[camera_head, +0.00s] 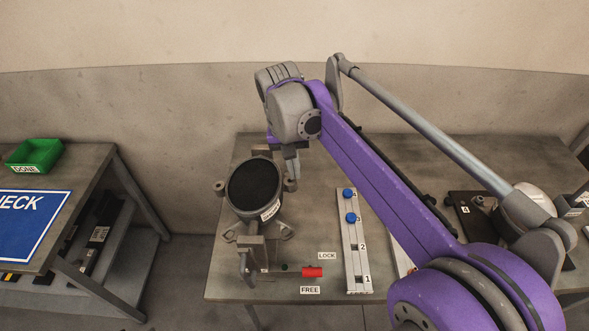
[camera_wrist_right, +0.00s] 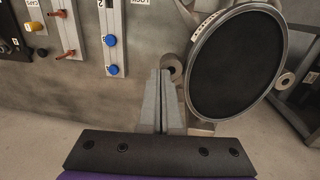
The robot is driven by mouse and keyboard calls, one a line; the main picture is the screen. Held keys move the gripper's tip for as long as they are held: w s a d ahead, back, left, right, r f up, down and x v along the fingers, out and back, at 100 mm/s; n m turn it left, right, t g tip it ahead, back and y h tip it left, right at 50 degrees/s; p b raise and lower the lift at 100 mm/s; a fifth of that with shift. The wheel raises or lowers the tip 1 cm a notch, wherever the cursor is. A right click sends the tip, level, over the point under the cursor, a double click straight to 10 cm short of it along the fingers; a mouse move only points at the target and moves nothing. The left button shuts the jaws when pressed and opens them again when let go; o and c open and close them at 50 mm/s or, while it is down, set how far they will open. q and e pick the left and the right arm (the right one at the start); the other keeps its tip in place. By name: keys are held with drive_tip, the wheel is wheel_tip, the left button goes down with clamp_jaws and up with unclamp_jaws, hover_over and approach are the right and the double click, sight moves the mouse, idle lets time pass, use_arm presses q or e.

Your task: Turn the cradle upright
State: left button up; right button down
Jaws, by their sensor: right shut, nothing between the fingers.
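The cradle (camera_head: 254,189) is a grey round frame with a black disc face, held between side posts on the table. Its disc faces up towards the head camera; I cannot tell its exact tilt. It also shows in the right wrist view (camera_wrist_right: 237,62). My right gripper (camera_head: 292,178) is at the cradle's right side, by a round side knob. In the right wrist view its fingers (camera_wrist_right: 160,75) are together and empty, with the tips beside the knob (camera_wrist_right: 173,66); I cannot tell whether they touch. My left gripper is not in view.
A red handle (camera_head: 312,272) lies between the LOCK label (camera_head: 327,255) and the FREE label (camera_head: 310,290), closer to FREE. A rail with blue knobs (camera_head: 351,245) stands to the right. A side table on the left bears a green DONE bin (camera_head: 35,153) and a blue mat (camera_head: 30,225).

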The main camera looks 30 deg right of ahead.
drive_tip(key=shift+f, duration=0.25)
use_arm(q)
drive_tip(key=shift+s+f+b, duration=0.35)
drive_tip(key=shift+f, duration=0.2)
use_arm(e)
drive_tip(key=shift+s+d+f, duration=0.45)
drive_tip(key=shift+f, duration=0.3)
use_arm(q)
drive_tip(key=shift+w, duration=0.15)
use_arm(e)
drive_tip(key=shift+w+f, duration=0.1)
drive_tip(key=shift+w, duration=0.05)
use_arm(q)
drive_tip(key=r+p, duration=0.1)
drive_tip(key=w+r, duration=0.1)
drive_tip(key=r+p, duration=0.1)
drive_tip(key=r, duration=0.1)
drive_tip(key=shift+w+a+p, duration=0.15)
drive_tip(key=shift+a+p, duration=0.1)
drive_tip(key=shift+p, duration=0.05)
use_arm(e)
wheel_tip(320, 180, up, 14)
drive_tip(key=shift+w+r, duration=0.15)
drive_tip(key=shift+r, duration=0.1)
